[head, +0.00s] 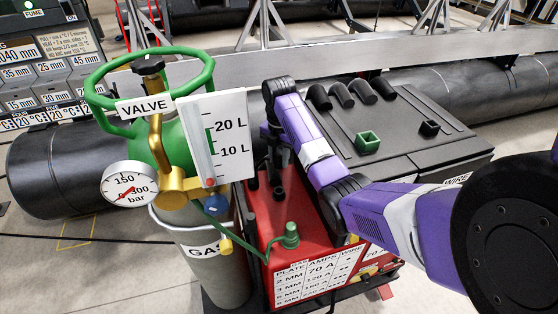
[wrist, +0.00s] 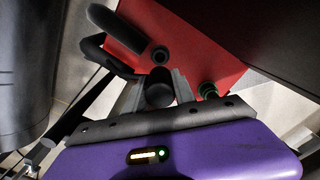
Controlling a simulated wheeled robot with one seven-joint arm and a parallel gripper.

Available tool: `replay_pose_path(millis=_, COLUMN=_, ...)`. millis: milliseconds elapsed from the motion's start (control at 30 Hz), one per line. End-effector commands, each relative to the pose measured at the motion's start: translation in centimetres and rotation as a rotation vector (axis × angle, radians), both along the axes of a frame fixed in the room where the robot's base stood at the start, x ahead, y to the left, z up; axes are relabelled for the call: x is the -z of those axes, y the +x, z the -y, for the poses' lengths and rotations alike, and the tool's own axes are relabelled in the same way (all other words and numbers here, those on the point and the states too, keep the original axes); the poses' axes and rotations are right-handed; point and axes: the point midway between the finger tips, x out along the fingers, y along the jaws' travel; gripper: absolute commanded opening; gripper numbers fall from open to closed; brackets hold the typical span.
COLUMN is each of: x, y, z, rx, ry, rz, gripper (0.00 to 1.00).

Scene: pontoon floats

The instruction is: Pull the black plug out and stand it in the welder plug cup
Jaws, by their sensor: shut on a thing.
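The black plug (wrist: 158,90) is between the two grey fingers of my gripper (wrist: 156,98) in the wrist view. My gripper is shut on it. A dark round fitting (wrist: 160,55) shows on the red welder top just beyond the plug; I cannot tell whether the plug still touches the welder. In the head view my gripper (head: 271,165) points down over the rear left of the red welder (head: 285,212), and the plug is hard to separate from the dark parts there. A small black square cup (head: 429,128) and a green square cup (head: 367,142) stand on the dark cabinet top.
A green plug (head: 290,238) with a green hose sits on the welder's front. The gas cylinder (head: 205,258), gauge (head: 129,188) and level board (head: 213,138) stand close on the left. Several black cylinders (head: 342,94) lie along the cabinet's back edge. The cabinet top (head: 400,150) has bare room.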

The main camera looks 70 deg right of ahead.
Motion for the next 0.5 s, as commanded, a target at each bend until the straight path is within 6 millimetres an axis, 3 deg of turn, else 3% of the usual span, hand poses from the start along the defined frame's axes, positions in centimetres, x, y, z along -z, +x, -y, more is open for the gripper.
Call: replay_pose_path(millis=500, x=-2.0, y=0.1, z=0.1, rx=0.000, ry=-0.002, rz=0.002, gripper=0.00)
